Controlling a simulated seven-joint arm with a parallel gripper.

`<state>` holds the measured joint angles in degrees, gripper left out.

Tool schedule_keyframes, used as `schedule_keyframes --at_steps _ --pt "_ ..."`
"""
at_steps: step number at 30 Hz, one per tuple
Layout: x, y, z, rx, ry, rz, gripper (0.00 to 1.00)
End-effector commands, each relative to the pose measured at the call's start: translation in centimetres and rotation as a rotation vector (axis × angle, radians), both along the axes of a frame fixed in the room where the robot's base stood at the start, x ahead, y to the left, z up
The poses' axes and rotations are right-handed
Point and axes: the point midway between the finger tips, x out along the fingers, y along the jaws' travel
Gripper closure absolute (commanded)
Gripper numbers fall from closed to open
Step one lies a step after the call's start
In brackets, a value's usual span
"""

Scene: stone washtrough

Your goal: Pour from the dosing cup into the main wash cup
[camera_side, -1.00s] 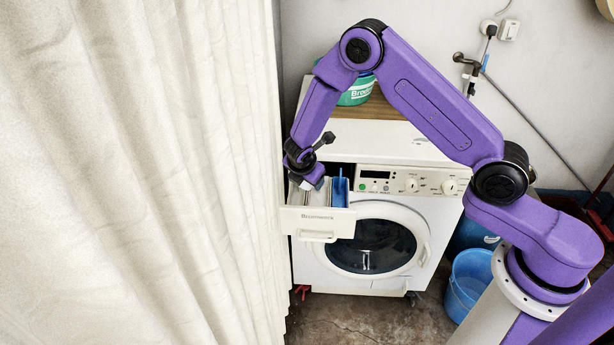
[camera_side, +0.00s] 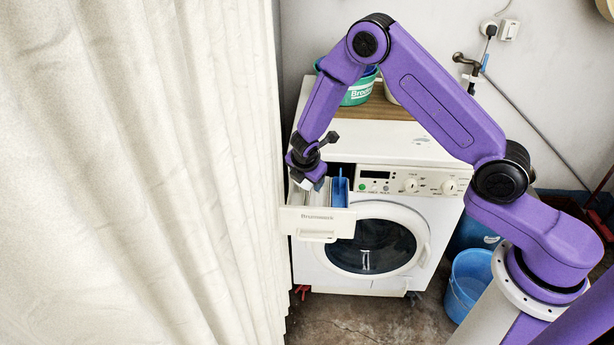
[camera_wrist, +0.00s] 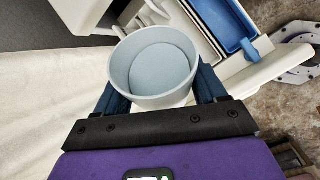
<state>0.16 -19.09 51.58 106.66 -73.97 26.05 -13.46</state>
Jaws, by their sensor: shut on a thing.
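The dosing cup (camera_wrist: 150,92) is a round, pale grey cup in the wrist view. My gripper (camera_wrist: 160,90) is shut on it, one dark blue finger on each side. The cup looks nearly upright from above; a smooth pale blue-grey disc fills its inside, and I cannot tell whether this is contents or bare bottom. In the side view my gripper (camera_side: 314,182) is over the left part of the open detergent drawer (camera_side: 318,222). I cannot clearly make out the main wash cup; the held cup covers part of the drawer behind it.
A blue insert (camera_side: 340,190) sits in the right part of the drawer and also shows in the wrist view (camera_wrist: 222,25). The washing machine (camera_side: 420,215) stands behind. A cream curtain (camera_side: 150,170) hangs close on the left. A blue bucket (camera_side: 468,283) stands right.

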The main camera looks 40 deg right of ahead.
Motion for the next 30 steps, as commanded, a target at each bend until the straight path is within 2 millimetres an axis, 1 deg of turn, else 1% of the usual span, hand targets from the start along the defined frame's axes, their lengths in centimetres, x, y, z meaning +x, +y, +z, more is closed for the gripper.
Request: schedule_keyframes --at_steps 11,19,30 --pt "0.01 -0.01 0.01 0.002 -0.001 0.0 0.61" --pt "0.01 -0.14 -0.01 0.091 -0.002 -0.002 0.61" --pt "0.01 -0.07 -0.03 0.1 -0.003 -0.001 0.61"
